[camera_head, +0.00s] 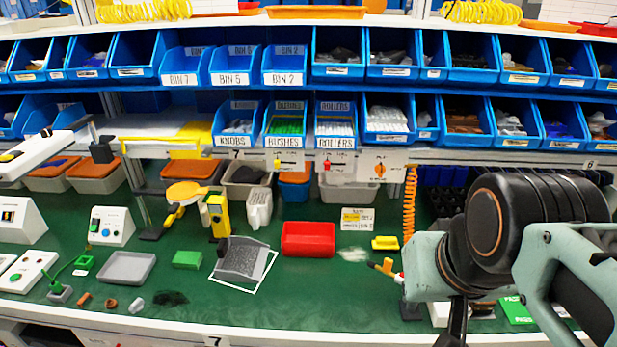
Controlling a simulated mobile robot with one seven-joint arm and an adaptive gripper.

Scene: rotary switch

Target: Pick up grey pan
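The grey pan (125,269) is a shallow, rectangular grey tray. It lies on the green bench top at the left, and nothing covers it. My arm reaches in from the right edge, far to the right of the pan. A dark part at its end, likely my gripper (456,322), points down at the bottom edge of the picture. Its fingertips are cut off or hidden, so I cannot see whether it is open or shut. It is well apart from the pan.
A green block (187,260) lies just right of the pan, and a white-framed grey mesh (243,262) beyond it. A red bin (308,240) stands mid-bench. Small parts lie in front of the pan. White switch boxes (110,226) stand behind and left. Blue bins line the shelves above.

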